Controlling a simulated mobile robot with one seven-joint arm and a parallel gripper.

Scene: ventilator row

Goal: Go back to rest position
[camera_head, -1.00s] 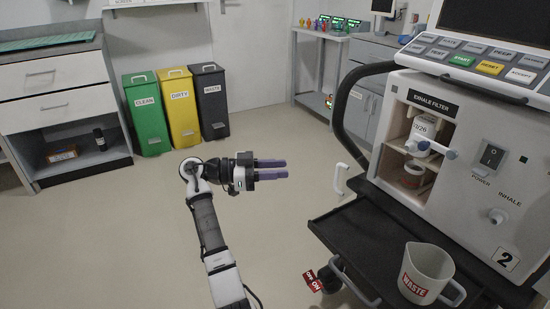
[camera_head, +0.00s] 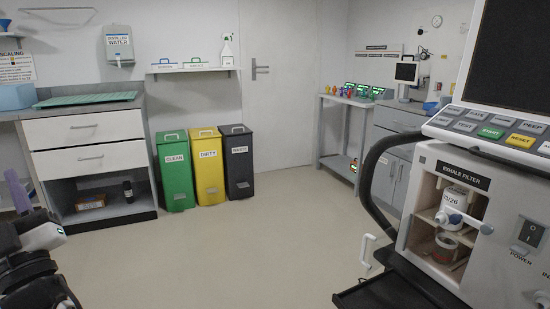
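My arm is folded at the lower left corner of the head view, with dark and white links close to the camera. I see nothing held in the part that shows.
The ventilator (camera_head: 480,200) stands close on the right, with its black tray (camera_head: 385,291) low in front. Green, yellow and dark bins (camera_head: 207,170) and a drawer cabinet (camera_head: 90,135) line the back left. The middle floor (camera_head: 270,240) is clear.

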